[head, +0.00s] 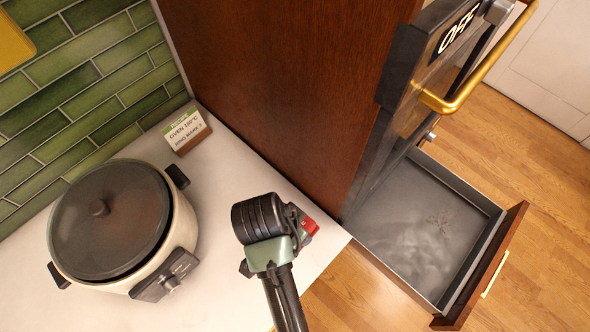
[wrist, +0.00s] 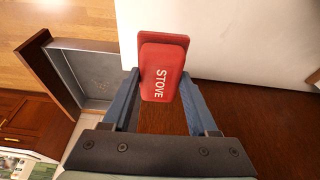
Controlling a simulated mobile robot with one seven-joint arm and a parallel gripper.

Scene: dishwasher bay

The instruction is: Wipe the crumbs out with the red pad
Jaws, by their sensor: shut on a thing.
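In the head view the red pad (head: 310,227) shows as a small patch beyond my dark wrist, over the counter's right end. An open grey drawer (head: 380,255) is to the right of my gripper and apart from it. Brown crumbs (head: 440,221) lie on its floor, among pale smears. The drawer also shows in the wrist view (wrist: 95,46), left of the pad.
A cream cooker with a dark lid (head: 110,215) stands on the white counter (head: 215,300). A small sign (head: 186,130) stands behind it. A tall brown panel (head: 270,90) rises beside the drawer. A dark door marked OFF with a gold handle (head: 480,75) overhangs the drawer's back.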

